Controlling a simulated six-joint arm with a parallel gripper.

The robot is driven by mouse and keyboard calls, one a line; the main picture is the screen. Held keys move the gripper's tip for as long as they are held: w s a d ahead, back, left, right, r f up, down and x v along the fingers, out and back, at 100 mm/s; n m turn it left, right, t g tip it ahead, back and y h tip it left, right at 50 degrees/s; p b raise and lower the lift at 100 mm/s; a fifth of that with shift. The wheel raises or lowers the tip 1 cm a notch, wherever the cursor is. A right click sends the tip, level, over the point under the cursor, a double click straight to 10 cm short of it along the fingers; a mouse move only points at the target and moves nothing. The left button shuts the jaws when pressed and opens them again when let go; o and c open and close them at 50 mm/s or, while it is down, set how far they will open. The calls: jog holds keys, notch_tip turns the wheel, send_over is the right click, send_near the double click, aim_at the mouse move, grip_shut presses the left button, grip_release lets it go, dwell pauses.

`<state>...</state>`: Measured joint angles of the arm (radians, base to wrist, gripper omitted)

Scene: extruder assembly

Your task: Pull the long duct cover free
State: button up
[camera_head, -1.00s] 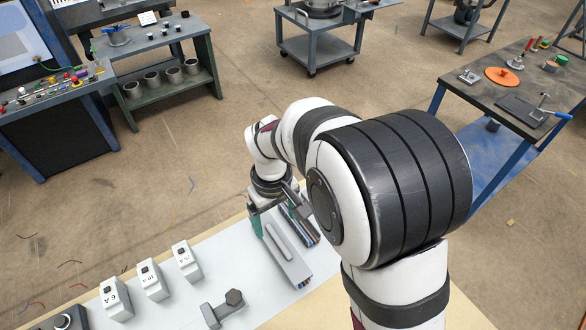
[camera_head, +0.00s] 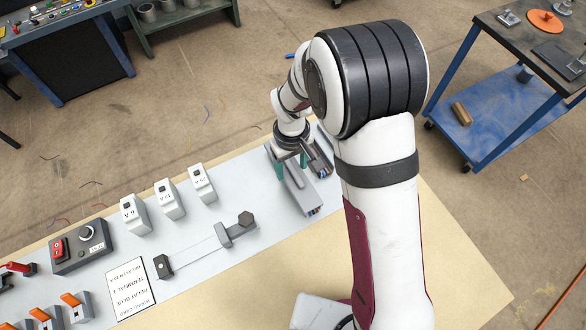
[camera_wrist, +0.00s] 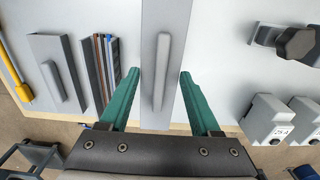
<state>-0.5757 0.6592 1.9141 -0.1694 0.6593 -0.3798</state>
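The long duct cover (camera_wrist: 152,115) is a grey strip with a raised bar-shaped handle (camera_wrist: 162,70), running up the middle of the wrist view. In the head view, the long cover (camera_head: 303,194) lies along a duct whose end shows wires. My gripper (camera_wrist: 159,71) is open, with one green finger on each side of the handle and a gap on both sides. In the head view my gripper (camera_head: 291,166) is at the far end of the cover. Whether the fingers touch the cover's edges I cannot tell.
Left of the long duct in the wrist view are an open wire bundle (camera_wrist: 101,65), a shorter grey cover with a handle (camera_wrist: 55,75) and a yellow-handled tool (camera_wrist: 14,70). White breaker blocks (camera_head: 168,199) and a dark-knobbed clamp (camera_head: 237,228) stand left of the duct in the head view.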

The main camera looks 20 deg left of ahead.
aim_at(292, 168)
jog(key=c, duration=0.9)
jog(key=shift+r, duration=0.2)
jog(key=shift+r, duration=3.5)
